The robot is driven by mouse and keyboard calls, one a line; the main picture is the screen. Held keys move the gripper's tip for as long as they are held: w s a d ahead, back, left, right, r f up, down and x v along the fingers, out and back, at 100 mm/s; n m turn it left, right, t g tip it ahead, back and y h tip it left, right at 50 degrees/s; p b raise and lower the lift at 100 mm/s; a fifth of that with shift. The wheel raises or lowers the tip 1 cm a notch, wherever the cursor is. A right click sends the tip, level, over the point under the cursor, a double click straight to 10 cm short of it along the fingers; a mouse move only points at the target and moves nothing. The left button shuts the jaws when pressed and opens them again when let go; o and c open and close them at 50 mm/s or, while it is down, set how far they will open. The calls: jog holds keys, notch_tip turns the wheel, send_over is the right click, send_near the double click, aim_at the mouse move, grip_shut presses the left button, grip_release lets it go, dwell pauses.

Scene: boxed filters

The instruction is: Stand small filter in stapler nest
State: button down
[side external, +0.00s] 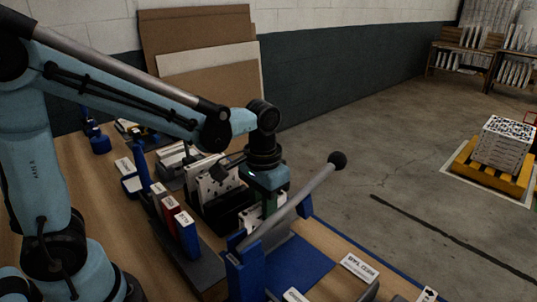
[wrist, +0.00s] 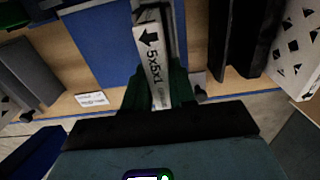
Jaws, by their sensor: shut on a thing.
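The small filter (wrist: 152,62) shows in the wrist view as a narrow pale edge with a black arrow and "5x5x1" on it. My gripper (wrist: 160,88) has its green fingers shut on it, one on each side. In the side view my gripper (side external: 268,205) points down behind the long lever, and the lever hides most of what it holds. The blue stapler fixture (side external: 243,272) stands at the front, with a grey lever ending in a black ball (side external: 338,159). I cannot tell whether the filter touches the nest.
A blue mat (side external: 300,268) lies right of the fixture. A black rack (side external: 222,207) with white perforated filters stands behind and left of my gripper. Red and blue boxes (side external: 187,232) stand in a grey holder at the left. A pallet stack (side external: 503,145) is on the floor.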

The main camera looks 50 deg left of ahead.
jog(key=c, duration=0.8)
grip_release()
jog(key=shift+c, duration=0.2)
notch_tip(320, 180, up, 12)
jog(key=s+a+f+t, duration=0.5)
jog(key=f+t, duration=0.2)
